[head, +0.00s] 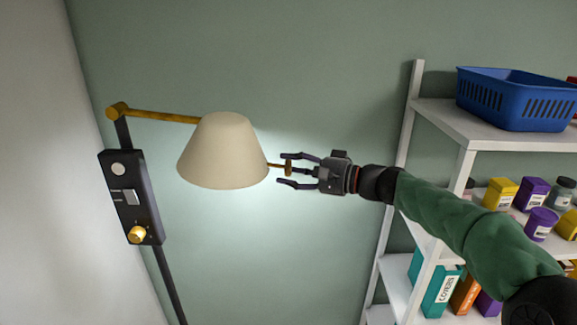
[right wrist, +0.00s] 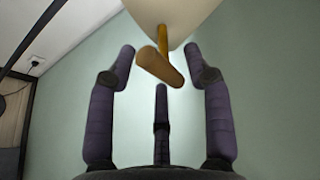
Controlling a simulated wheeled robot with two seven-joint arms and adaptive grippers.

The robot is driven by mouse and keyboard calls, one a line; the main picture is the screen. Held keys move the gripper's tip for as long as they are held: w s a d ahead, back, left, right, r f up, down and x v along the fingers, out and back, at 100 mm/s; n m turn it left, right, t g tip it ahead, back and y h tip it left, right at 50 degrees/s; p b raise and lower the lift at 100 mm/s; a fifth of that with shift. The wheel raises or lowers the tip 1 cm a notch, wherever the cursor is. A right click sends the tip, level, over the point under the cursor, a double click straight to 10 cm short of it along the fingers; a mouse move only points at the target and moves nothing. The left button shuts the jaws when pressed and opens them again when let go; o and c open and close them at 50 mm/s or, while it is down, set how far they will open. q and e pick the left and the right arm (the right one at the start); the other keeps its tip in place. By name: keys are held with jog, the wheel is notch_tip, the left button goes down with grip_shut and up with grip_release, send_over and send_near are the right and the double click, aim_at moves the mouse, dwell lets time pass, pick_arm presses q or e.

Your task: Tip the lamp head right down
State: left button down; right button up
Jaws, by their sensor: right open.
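The lamp head (head: 222,150) is a cream cone shade at the end of a brass arm (head: 160,115), with its wide opening facing down and a little tilted. A short brass handle (head: 288,167) sticks out from the shade's right side. In the right wrist view the handle (right wrist: 160,68) lies between the fingers, with the shade (right wrist: 170,15) above it. My right gripper (head: 284,169) is open around the handle, and its fingers look apart from it. My left gripper is not in view.
A black control box (head: 131,197) with a switch and brass knob sits on the lamp's dark post at left. A white shelf (head: 480,140) at right holds a blue basket (head: 515,98), several small jars and boxes. The green wall behind the lamp is bare.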

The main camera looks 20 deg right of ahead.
jog(key=shift+w+a, duration=0.3)
jog(key=shift+a, duration=0.05)
grip_shut()
jog(key=w+a+f+t+y+b, duration=0.1)
jog(key=a+f+b, duration=0.3)
jog(key=f+b, duration=0.3)
jog(key=w+a+f+m+t+y+b, duration=0.1)
jog(key=a+f+b, duration=0.3)
jog(key=b, duration=1.1)
notch_tip(320, 180, down, 3)
jog(key=shift+w+f+b, duration=0.1)
jog(key=shift+w+b, duration=0.3)
jog(key=shift+w, duration=0.1)
jog(key=shift+a+f, duration=0.1)
jog(key=shift+f, duration=0.05)
jog(key=shift+c, duration=0.3)
grip_release()
jog(key=shift+o, duration=0.3)
jog(key=shift+w+a, duration=0.1)
